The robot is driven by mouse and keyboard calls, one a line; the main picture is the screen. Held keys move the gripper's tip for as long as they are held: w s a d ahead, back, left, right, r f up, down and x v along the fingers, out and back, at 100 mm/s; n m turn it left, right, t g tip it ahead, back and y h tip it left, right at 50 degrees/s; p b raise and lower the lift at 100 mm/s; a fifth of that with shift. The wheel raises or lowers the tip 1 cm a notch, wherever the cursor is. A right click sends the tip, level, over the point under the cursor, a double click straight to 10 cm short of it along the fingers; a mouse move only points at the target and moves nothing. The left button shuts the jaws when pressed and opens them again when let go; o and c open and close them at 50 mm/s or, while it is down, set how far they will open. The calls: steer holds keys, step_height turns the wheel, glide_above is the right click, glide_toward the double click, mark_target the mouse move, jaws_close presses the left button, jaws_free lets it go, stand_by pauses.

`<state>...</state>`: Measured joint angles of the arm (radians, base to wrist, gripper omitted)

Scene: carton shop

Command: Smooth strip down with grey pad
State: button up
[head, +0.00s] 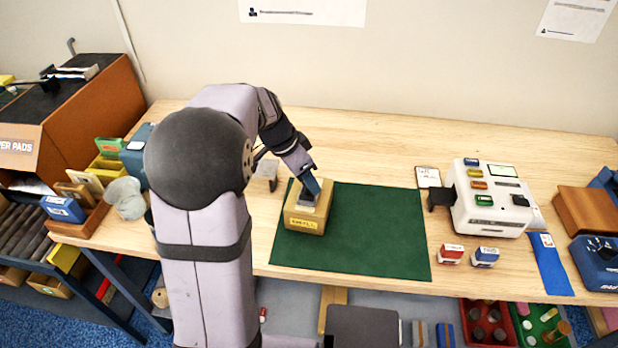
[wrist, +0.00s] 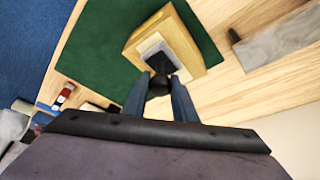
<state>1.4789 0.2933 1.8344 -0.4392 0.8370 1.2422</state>
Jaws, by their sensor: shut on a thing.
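A yellow-tan carton (head: 305,218) stands on the left part of the green mat (head: 375,235). In the wrist view the carton (wrist: 187,28) has the grey pad (wrist: 158,51) on its top face, with a pale edge around the pad. My gripper (head: 312,182) reaches down over the carton top. In the wrist view its blue fingers (wrist: 160,88) are shut on the pad's dark round knob. The pad appears to touch the carton top. The strip cannot be made out clearly; the pad and fingers cover much of that face.
A white machine (head: 490,200) with coloured buttons stands right of the mat. Two small boxes, red-white (head: 451,254) and blue-white (head: 485,257), sit by the mat's right edge. A grey object (head: 266,172) stands behind the carton. The mat's right half is clear.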

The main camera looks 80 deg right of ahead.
steer(key=shift+a, duration=0.15)
stand_by(0.3)
steer(key=shift+w+a+f+b, duration=0.1)
steer(key=shift+a+b, duration=0.5)
steer(key=shift+a, duration=0.25)
step_height(320, 180, up, 7)
steer(key=p, duration=0.5)
stand_by(0.5)
steer(key=shift+w, duration=0.1)
